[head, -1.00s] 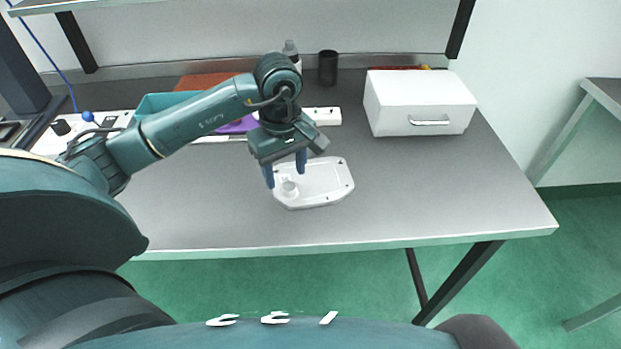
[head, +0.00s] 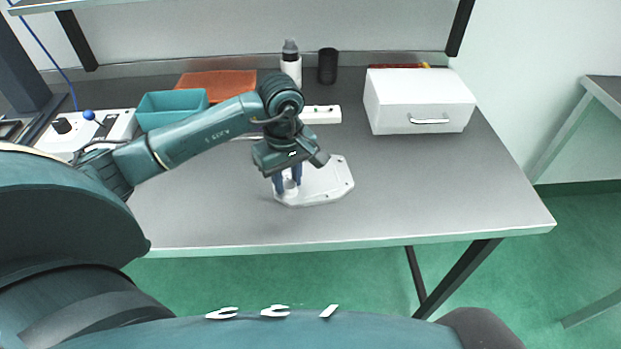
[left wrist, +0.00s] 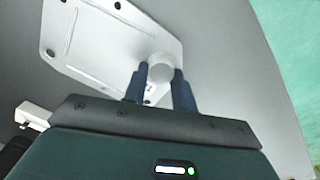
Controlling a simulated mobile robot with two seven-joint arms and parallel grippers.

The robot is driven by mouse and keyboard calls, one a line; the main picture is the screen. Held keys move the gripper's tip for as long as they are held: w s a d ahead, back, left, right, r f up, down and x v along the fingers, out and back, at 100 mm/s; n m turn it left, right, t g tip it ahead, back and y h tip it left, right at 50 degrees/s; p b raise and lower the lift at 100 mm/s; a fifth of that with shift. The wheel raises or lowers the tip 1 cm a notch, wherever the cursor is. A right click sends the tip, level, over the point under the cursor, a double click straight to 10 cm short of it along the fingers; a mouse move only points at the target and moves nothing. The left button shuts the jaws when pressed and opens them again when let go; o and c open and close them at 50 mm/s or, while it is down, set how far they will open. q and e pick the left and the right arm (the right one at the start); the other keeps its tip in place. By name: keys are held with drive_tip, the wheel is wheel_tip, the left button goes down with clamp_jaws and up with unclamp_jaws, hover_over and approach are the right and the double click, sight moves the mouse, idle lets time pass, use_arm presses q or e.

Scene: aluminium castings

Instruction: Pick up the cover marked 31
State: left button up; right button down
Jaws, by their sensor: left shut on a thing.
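The cover (head: 325,182) is a pale grey aluminium plate with cut corners, small holes and a raised round boss. It lies on the grey table. It also shows in the left wrist view (left wrist: 100,45), with the boss (left wrist: 160,70) at its near end. No number is readable on it. My left gripper (head: 288,187) points down over the left part of the cover. In the left wrist view its blue fingers (left wrist: 160,88) stand on either side of the boss, shut on it. My right gripper is not in view.
A white drawer box (head: 419,100) stands at the back right. The table's front and right are clear.

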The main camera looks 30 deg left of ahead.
use_arm(q)
clamp_jaws()
